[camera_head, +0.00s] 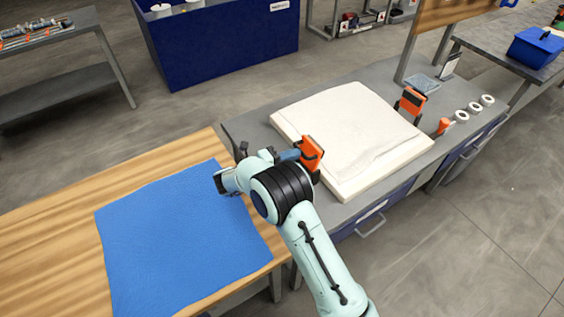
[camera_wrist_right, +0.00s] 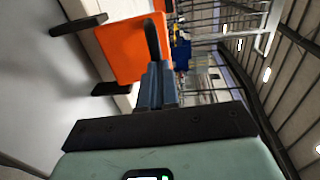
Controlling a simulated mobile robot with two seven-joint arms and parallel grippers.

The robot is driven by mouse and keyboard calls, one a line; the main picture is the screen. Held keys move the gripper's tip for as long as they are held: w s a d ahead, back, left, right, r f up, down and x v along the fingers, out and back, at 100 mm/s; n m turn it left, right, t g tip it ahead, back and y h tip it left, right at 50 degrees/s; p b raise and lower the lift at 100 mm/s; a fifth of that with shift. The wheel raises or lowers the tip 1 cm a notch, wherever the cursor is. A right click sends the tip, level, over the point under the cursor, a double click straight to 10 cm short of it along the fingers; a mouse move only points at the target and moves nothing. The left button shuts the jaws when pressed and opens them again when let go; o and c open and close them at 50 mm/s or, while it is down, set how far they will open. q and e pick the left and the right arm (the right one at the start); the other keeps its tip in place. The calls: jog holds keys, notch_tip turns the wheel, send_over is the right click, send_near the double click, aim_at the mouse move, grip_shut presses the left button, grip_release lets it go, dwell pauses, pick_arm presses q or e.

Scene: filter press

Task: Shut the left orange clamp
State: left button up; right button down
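The left orange clamp (camera_head: 313,151) stands raised at the near left edge of the white press block (camera_head: 350,130). In the right wrist view its orange plate (camera_wrist_right: 130,50) is large, with dark bars beside it. My right gripper (camera_head: 288,155) is at the left side of this clamp. Its blue fingers (camera_wrist_right: 157,84) look closed together, with their tips close to the orange plate and a dark bar. Nothing shows between them, and I cannot tell whether they touch the clamp. The right orange clamp (camera_head: 412,101) stands raised at the block's far right corner. My left gripper is not in view.
The block lies on a grey bench (camera_head: 243,127). Beside the right clamp are an orange-topped item (camera_head: 442,126) and several white rolls (camera_head: 475,106). A wooden table (camera_head: 60,235) with a blue cloth (camera_head: 180,235) is at left. A blue toolbox (camera_head: 535,48) sits far right.

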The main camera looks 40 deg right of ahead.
aim_at(316, 143)
jog(key=d+r+y+p, duration=0.1)
jog(key=d+y, duration=0.1)
jog(key=d+r+y+p, duration=0.1)
jog(key=d+y, duration=0.1)
jog(key=shift+s+r, duration=0.2)
jog(key=shift+d+y+p, duration=0.3)
jog(key=shift+d+p, duration=0.05)
jog(key=shift+d, duration=0.3)
jog(key=shift+s+d, duration=0.1)
jog(key=shift+d, duration=0.65)
jog(key=shift+s+d+f+p, duration=0.1)
jog(key=shift+d+f+p, duration=0.1)
jog(key=shift+d, duration=0.4)
jog(key=shift+s+d+f+p, duration=0.1)
jog(key=shift+d+p, duration=0.05)
jog(key=shift+d, duration=0.45)
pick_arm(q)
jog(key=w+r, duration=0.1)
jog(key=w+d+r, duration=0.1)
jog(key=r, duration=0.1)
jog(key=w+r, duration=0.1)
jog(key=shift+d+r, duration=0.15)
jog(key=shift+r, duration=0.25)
pick_arm(e)
jog(key=shift+x, duration=1.2)
jog(key=shift+d+f, duration=0.25)
jog(key=shift+d, duration=0.35)
